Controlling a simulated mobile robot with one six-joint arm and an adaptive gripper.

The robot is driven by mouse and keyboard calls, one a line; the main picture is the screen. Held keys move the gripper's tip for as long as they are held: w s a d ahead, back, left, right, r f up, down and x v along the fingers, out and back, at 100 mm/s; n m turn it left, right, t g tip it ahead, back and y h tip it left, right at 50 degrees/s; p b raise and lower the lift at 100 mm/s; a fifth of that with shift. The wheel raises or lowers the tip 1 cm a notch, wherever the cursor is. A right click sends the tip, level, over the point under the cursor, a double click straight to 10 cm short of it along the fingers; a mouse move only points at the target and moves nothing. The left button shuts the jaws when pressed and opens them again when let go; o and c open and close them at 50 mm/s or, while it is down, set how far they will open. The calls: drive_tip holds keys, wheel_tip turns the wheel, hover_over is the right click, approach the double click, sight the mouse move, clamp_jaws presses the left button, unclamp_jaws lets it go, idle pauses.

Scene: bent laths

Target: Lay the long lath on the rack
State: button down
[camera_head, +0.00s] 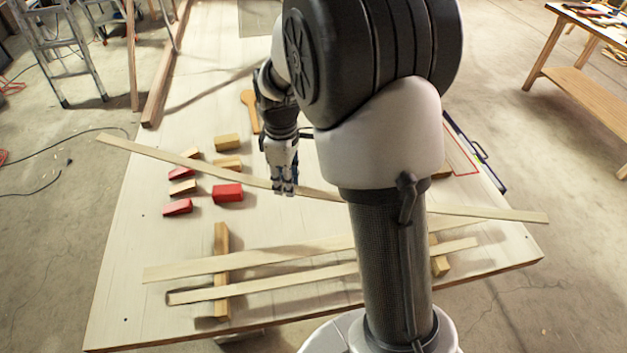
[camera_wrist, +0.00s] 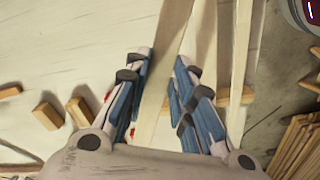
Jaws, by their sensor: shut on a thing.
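The long lath (camera_head: 145,151) is a pale, thin strip running across the table in the head view, from upper left to lower right, with a slight bend. My gripper (camera_head: 284,189) is shut on it near its middle. The wrist view shows the lath (camera_wrist: 174,55) passing between the fingers of my gripper (camera_wrist: 156,95). My arm hides part of its right half. The rack shows as two wooden bearers, left (camera_head: 221,240) and right (camera_head: 439,266), nearer than the lath. Two other laths, one farther (camera_head: 185,268) and one nearer (camera_head: 262,285), lie across them.
Red wedges (camera_head: 228,193) and several tan blocks (camera_head: 227,142) stand on the table (camera_head: 140,250), close to the long lath's left half. A wooden paddle-shaped piece (camera_head: 251,110) lies farther back. A ladder (camera_head: 65,55) and a side bench (camera_head: 590,95) stand beyond the table.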

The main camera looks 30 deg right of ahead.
sight(308, 191)
drive_tip(key=s+d+f+n, duration=0.1)
drive_tip(key=d+n+p, duration=0.1)
drive_tip(key=s+d+f+n, duration=0.1)
drive_tip(key=n, duration=0.1)
drive_tip(key=shift+s+d+f, duration=0.3)
drive_tip(key=shift+d+f, duration=0.05)
drive_tip(key=shift+s+d+f+n, duration=0.15)
drive_tip(key=shift+s+f+n, duration=0.15)
drive_tip(key=shift+f+n, duration=0.1)
wheel_tip(308, 191, down, 12)
drive_tip(key=b, duration=0.8)
drive_tip(key=shift+w+b, duration=0.1)
drive_tip(key=shift+b, duration=0.3)
drive_tip(key=shift+f, duration=0.1)
wheel_tip(308, 191, up, 5)
drive_tip(key=p, duration=0.3)
drive_tip(key=shift+p, duration=0.35)
drive_tip(key=shift+f, duration=0.2)
drive_tip(key=shift+d+f+b, duration=0.15)
drive_tip(key=shift+f+b, duration=1.6)
drive_tip(key=shift+f, duration=0.55)
